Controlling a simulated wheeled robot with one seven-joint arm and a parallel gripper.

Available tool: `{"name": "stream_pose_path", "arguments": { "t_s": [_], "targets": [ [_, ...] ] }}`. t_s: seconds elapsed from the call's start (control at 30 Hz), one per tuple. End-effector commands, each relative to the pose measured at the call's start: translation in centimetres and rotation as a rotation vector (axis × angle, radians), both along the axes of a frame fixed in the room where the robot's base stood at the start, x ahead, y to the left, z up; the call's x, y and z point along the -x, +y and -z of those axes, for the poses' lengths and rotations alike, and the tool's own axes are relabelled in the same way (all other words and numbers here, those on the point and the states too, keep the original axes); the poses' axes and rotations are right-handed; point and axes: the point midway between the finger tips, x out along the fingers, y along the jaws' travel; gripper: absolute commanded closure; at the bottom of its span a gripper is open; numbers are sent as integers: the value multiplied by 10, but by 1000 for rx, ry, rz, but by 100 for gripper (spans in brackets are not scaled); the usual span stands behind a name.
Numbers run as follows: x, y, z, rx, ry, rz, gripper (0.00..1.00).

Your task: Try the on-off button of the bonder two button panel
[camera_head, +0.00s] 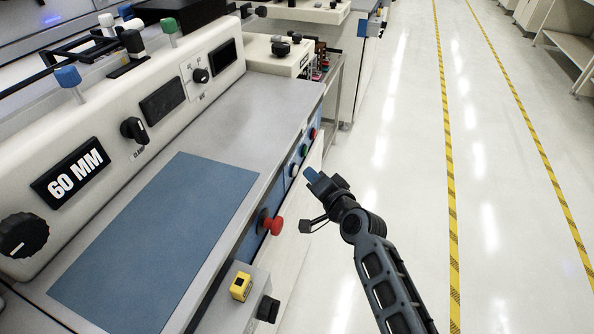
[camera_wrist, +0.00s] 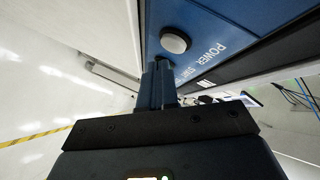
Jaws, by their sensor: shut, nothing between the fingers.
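The bonder's blue front panel (camera_wrist: 215,25) fills the upper part of the wrist view. A round white button (camera_wrist: 175,41) sits on it, with the word POWER and more white lettering beside it. In the head view the panel's white button (camera_head: 293,170) is in line with a green button (camera_head: 304,150) and a red one (camera_head: 312,133). My gripper (camera_head: 314,175) is just right of the white button, in front of the machine. In the wrist view its shut, empty fingers (camera_wrist: 160,66) end just below the white button; I cannot tell whether they touch the panel.
A red mushroom button (camera_head: 272,224) sticks out nearer on the front. A yellow block (camera_head: 241,286) and a black knob (camera_head: 268,309) are below it. The blue mat (camera_head: 155,240) lies on the bonder top. The aisle floor (camera_head: 400,150) on the right is clear.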

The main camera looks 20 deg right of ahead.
Motion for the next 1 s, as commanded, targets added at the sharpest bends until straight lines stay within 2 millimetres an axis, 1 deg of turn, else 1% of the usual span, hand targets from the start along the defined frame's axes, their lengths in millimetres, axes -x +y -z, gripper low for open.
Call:
{"name": "stream_pose_path", "arguments": {
  "t_s": [0.3,1.0],
  "targets": [
    [-5,6,-1,0,-1,1,100],
    [-7,10,0,0,0,0,100]
  ]
}}
